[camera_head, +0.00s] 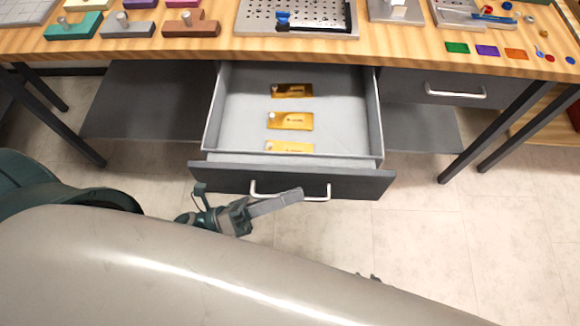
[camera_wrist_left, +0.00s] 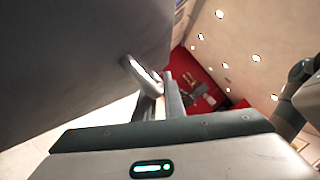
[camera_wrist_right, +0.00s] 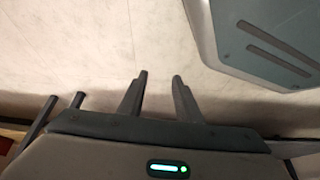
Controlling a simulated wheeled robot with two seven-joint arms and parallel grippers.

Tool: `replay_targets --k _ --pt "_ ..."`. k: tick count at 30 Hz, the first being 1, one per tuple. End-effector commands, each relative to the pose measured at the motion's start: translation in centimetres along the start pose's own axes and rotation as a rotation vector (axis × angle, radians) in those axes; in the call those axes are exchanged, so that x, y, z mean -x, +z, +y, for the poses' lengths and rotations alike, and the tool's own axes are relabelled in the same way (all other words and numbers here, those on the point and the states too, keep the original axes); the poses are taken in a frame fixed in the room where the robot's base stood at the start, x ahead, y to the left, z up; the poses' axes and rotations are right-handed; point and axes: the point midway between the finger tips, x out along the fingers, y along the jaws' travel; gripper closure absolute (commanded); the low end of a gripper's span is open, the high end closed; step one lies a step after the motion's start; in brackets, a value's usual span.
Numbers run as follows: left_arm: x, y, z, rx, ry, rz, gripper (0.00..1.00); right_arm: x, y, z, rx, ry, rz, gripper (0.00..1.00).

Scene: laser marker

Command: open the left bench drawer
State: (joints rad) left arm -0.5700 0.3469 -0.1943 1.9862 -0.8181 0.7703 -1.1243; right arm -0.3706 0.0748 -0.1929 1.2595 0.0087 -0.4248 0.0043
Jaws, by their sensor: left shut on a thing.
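The left bench drawer (camera_head: 376,118) stands pulled far out from under the bench, its grey inside showing with several gold cards (camera_head: 290,121) in it. Its dark front (camera_head: 360,184) carries a silver bar handle (camera_head: 329,191). My left gripper (camera_head: 292,196) is at the handle, its fingers shut on the bar. The left wrist view shows the handle (camera_wrist_left: 143,72) at the fingers beside the dark drawer front. My right gripper (camera_wrist_right: 160,77) is open and empty over the floor in the right wrist view, away from the drawer.
The wooden bench top (camera_head: 400,52) holds coloured fixtures, a perforated plate (camera_head: 297,15) and small colour chips. A second drawer (camera_head: 450,88) at the right is shut. Dark bench legs (camera_head: 497,130) stand at the sides. The floor (camera_head: 420,240) before the bench is clear.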

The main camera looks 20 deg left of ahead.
Motion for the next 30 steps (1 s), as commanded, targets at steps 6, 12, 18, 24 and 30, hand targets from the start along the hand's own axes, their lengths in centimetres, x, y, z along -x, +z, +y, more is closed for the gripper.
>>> replay_targets --k 6,12,18,24,30 --pt "0.8 -1.9 -1.3 0.001 0.001 0.000 1.00 0.2 0.7 0.2 0.002 0.002 -0.011 0.69" --pt "0.9 -2.2 -1.6 -0.001 0.001 0.000 1.00 0.5 1.4 0.2 0.002 0.001 -0.021 0.69" --pt "0.9 -2.2 -1.6 -0.001 0.001 0.000 1.00 0.5 1.4 0.2 0.002 0.002 -0.021 0.69" --pt "0.9 -2.2 -1.6 -0.001 0.001 0.000 0.83 0.3 0.8 0.3 0.002 0.003 -0.014 0.69" --pt "0.9 -2.2 -1.6 -0.001 0.000 0.000 0.83 0.1 0.2 0.5 0.003 0.005 -0.007 0.69"
